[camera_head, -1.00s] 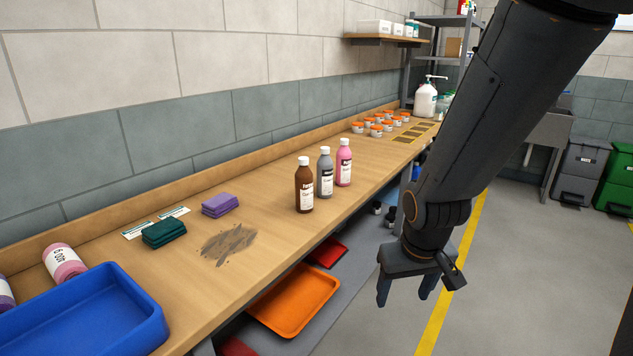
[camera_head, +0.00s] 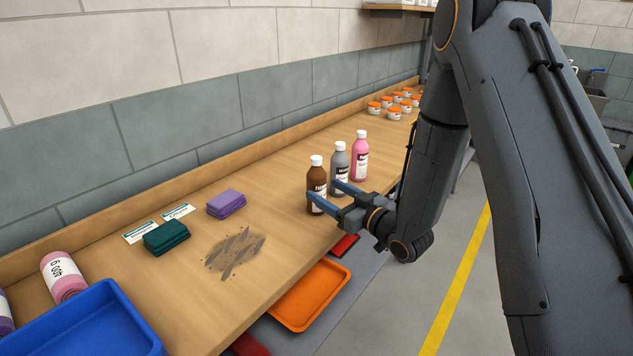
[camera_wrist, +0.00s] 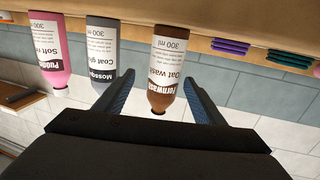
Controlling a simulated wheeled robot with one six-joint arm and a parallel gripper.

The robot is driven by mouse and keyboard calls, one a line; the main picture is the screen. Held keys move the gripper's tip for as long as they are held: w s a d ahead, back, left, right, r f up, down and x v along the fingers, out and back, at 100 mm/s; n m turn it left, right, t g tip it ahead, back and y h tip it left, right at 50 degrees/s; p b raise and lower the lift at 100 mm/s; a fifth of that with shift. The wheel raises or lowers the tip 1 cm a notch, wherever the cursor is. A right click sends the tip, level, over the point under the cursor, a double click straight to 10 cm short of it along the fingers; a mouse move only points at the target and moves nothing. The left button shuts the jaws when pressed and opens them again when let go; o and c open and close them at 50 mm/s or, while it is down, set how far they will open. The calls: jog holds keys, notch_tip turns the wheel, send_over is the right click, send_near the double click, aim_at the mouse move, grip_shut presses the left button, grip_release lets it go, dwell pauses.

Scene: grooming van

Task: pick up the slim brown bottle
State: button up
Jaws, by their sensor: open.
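The slim brown bottle (camera_head: 316,177) stands upright on the wooden bench, with a white cap and white label. It is the nearest of three bottles in a row. My gripper (camera_head: 324,194) is open at the bench's front edge, its blue fingers pointing at the brown bottle. In the wrist view the brown bottle (camera_wrist: 167,66) appears upside down, between the lines of the two open fingers (camera_wrist: 158,92). The grey bottle (camera_head: 339,160) stands close beside it, and one finger passes in front of its lower part. I cannot tell whether the fingers touch either bottle.
A pink bottle (camera_head: 360,157) stands beyond the grey one. Purple cloths (camera_head: 226,203), green cloths (camera_head: 166,237) and a dark smear (camera_head: 236,252) lie left on the bench. A blue tray (camera_head: 84,325) is at near left. An orange tray (camera_head: 309,295) sits below the bench.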

aim_at(324, 189)
jog(key=x, duration=0.1)
jog(key=p+x, duration=0.1)
jog(key=x, duration=0.1)
jog(key=shift+a+r, duration=0.15)
jog(key=shift+r, duration=0.1)
jog(key=shift+s+a+p+x, duration=0.1)
jog(key=shift+p+x, duration=0.45)
jog(key=shift+x, duration=0.7)
jog(key=shift+s+a+p+x, duration=0.15)
jog(key=shift+p+x, duration=0.35)
jog(key=shift+x, duration=0.75)
jog(key=c, duration=1.4)
jog(key=shift+w+r, duration=0.1)
jog(key=shift+r, duration=0.1)
